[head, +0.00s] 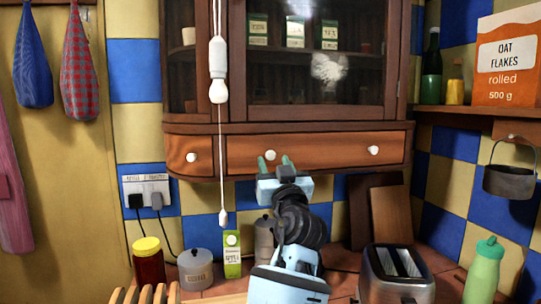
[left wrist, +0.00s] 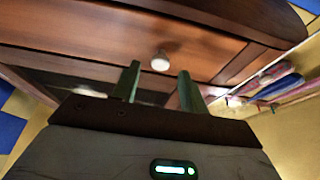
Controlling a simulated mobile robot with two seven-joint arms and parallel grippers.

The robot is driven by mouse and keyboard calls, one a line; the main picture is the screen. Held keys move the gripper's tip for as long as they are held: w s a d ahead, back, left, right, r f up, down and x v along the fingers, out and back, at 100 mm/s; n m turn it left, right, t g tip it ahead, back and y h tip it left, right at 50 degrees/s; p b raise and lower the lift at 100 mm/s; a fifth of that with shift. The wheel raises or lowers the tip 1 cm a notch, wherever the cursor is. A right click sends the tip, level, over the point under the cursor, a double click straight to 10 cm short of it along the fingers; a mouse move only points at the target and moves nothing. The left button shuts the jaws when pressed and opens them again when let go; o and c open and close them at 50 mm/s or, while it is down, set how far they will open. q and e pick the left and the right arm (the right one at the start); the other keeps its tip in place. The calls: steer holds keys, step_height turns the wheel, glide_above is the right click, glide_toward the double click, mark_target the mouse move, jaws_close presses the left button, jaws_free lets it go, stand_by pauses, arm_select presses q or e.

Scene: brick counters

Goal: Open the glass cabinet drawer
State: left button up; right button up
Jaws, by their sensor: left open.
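The glass cabinet (head: 310,60) hangs on the tiled wall in the head view. Its wide wooden drawer (head: 322,150) is closed under the glass door, with a white left knob (head: 270,155) and a white right knob (head: 373,150). A smaller drawer section with its own knob (head: 191,157) is to the left. My left gripper (head: 274,163) is just in front of the wide drawer, below its left knob. In the left wrist view, the two green fingers (left wrist: 158,86) are apart and empty, with the knob (left wrist: 160,61) beyond the gap between their tips. My right gripper is not in view.
A pull cord with a bulb (head: 218,92) hangs before the cabinet, left of my gripper. A toaster (head: 396,272), a green bottle (head: 484,270), a carton (head: 232,254) and jars stand on the counter below. A shelf with an oat flakes box (head: 506,60) is at right.

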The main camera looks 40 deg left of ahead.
mark_target(271, 156)
arm_select(q)
steer(key=shift+x, duration=1.55)
jaws_close()
